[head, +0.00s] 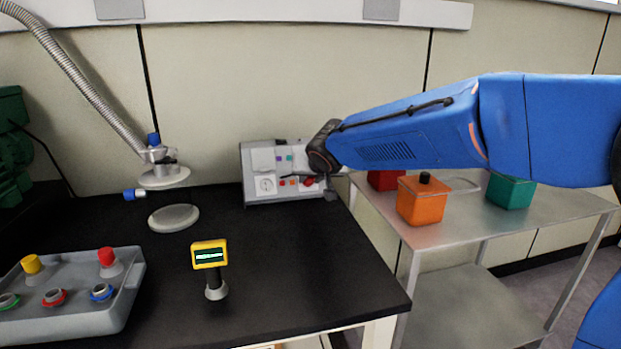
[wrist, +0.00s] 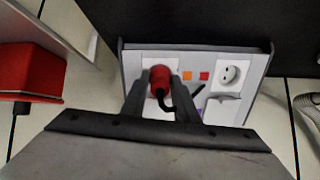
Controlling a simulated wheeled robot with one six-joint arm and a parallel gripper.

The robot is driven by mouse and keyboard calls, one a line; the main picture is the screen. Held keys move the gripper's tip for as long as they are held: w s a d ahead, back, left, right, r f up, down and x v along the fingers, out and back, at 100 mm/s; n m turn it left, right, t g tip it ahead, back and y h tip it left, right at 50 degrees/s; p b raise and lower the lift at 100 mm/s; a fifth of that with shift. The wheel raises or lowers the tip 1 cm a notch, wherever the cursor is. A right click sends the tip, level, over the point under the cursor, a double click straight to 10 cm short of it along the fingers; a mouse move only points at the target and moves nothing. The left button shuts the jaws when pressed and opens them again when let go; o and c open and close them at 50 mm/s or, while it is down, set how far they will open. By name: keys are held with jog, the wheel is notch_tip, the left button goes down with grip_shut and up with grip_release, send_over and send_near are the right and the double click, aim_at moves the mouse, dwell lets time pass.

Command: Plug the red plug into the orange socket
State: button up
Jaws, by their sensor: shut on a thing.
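A red plug (wrist: 160,76) with a dark cable is between the fingers of my gripper (wrist: 160,90) in the wrist view. The gripper is shut on it, in front of a white plate of the grey wall panel (wrist: 265,62). The plug hides what lies directly behind it, so I cannot tell whether it is seated in a socket. No orange socket is clearly visible. In the head view the red plug (head: 308,182) shows small at the panel's right part, beside my gripper (head: 321,185), which is mostly hidden by my wrist.
The panel also has a white round socket (wrist: 229,75), an orange square (wrist: 187,75) and a red square (wrist: 204,77). A yellow meter (head: 209,254) and a button box (head: 75,310) stand on the black bench. Orange (head: 421,203) and green (head: 510,190) containers stand on a side table.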

jog(key=shift+w+a+f, duration=0.1)
jog(key=shift+w+f, duration=0.25)
jog(key=shift+w, duration=0.05)
dwell(0.8)
jog(key=o, duration=1)
jog(key=shift+o, duration=0.2)
jog(key=shift+s+r, duration=0.15)
jog(key=shift+s, duration=0.05)
jog(key=shift+o, duration=0.5)
jog(key=shift+v, duration=2.75)
